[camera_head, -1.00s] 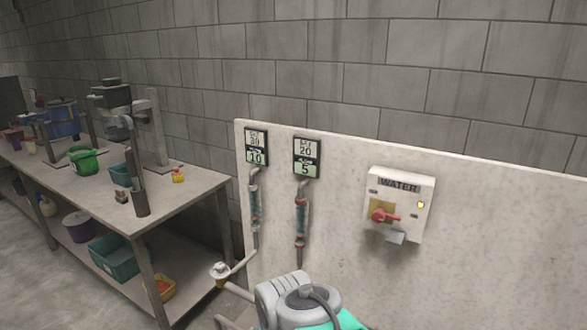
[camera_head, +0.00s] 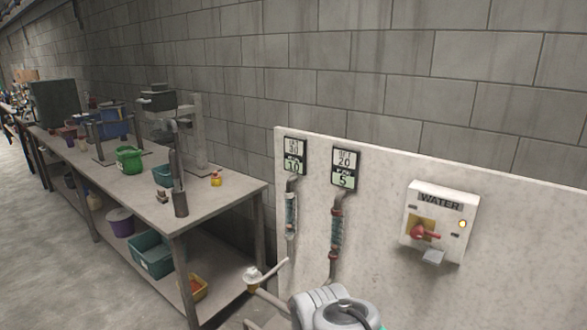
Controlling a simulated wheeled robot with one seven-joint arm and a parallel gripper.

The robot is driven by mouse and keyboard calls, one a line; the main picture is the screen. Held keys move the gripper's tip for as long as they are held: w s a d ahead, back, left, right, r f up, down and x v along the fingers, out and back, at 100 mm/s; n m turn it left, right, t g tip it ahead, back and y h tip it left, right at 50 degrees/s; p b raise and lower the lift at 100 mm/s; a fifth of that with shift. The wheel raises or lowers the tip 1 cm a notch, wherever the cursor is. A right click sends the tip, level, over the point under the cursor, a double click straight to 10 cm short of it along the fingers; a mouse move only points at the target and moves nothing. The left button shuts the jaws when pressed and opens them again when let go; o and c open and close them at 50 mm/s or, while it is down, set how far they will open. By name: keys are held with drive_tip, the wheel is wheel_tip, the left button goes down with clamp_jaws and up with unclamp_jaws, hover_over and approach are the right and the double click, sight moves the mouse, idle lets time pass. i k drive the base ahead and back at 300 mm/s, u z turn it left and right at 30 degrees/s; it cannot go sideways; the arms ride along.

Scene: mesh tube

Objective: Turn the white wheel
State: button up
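A small white wheel (camera_head: 252,278) sits on a pipe at the lower left of the pale panel, near the right end of the workbench. A light rod-like part reaches up and right from it. A grey rounded part of my arm shows at the bottom edge, to the right of the wheel and apart from it in the picture. My gripper is not in view, so its fingers and anything in them are hidden.
The pale panel (camera_head: 390,175) carries two flow gauges with tubes and a WATER switch box (camera_head: 440,222) with a red handle. A workbench (camera_head: 228,196) with tools and bins stands at left. Open floor (camera_head: 60,265) lies left of it.

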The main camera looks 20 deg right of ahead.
sight(253, 276)
drive_tip(key=z, duration=0.05)
drive_tip(key=k, duration=0.55)
drive_tip(key=u, duration=0.95)
drive_tip(key=i, duration=1.25)
drive_tip(key=z, duration=0.5)
drive_tip(key=i, duration=0.7)
drive_tip(key=z, duration=0.75)
